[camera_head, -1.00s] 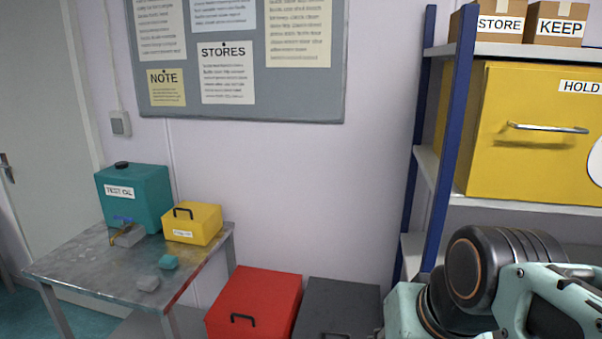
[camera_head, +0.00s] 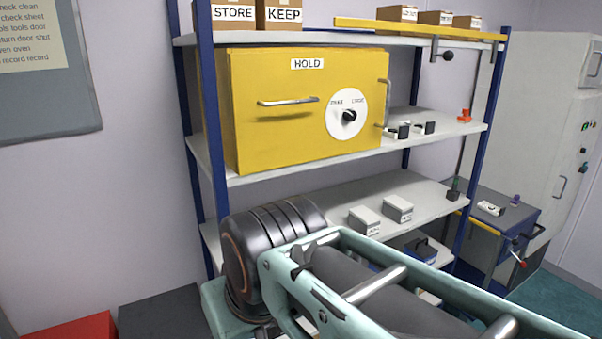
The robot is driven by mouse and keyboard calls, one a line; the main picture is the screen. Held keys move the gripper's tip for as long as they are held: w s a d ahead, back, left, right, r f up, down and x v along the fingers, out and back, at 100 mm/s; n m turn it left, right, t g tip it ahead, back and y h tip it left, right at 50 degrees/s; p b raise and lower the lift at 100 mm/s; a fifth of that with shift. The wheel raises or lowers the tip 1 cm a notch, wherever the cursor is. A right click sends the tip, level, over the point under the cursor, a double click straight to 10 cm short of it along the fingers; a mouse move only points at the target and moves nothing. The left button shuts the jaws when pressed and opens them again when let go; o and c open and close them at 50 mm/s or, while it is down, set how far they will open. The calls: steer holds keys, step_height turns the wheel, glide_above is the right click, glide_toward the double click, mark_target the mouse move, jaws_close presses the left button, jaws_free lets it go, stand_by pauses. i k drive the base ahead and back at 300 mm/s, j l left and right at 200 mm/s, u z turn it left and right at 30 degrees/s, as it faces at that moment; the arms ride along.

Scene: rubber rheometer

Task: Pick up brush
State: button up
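I cannot make out a brush in the current head view. My arm's links cross the lower middle and right of the picture and hide part of the lower shelves. My gripper is outside the picture, so its fingers and anything in them cannot be seen.
A shelf rack (camera_head: 207,110) carries a yellow cabinet (camera_head: 275,130) marked HOLD and several small items. Cardboard boxes (camera_head: 235,14) stand on top. A blue cart (camera_head: 520,216) and grey cabinet (camera_head: 535,105) stand right. A dark box (camera_head: 160,312) and red box (camera_head: 75,330) are lower left.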

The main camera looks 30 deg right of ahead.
mark_target(515, 201)
steer(key=z, duration=2.75)
steer(key=i+z, duration=0.2)
steer(key=i, duration=4.1)
